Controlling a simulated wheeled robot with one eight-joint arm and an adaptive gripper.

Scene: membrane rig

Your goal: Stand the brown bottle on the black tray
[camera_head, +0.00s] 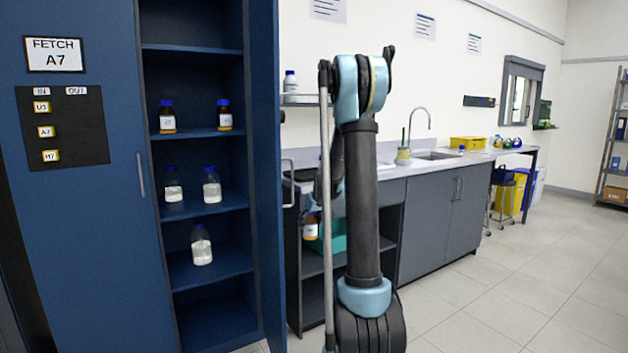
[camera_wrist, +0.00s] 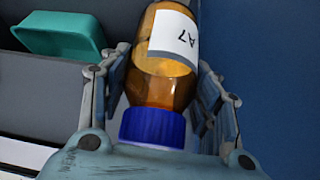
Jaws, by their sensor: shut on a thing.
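The brown bottle (camera_wrist: 165,82) has a blue cap and a white label reading A7, upside down in the wrist view. My gripper (camera_wrist: 160,88) is shut on it, with a finger pad on each side. In the head view the bottle (camera_head: 311,229) shows low beside the counter's front, partly hidden by my arm, and looks roughly upright. The gripper is mostly hidden there. A dark flat thing (camera_head: 299,175) lies on the left end of the counter; it may be the black tray, but I cannot tell.
The blue cabinet (camera_head: 207,47) stands open at left, with other brown bottles (camera_head: 167,118) and clear bottles (camera_head: 202,245) on its shelves. Its open door (camera_head: 265,180) is close to my arm. A teal bin (camera_head: 335,237) sits under the counter (camera_head: 395,171).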

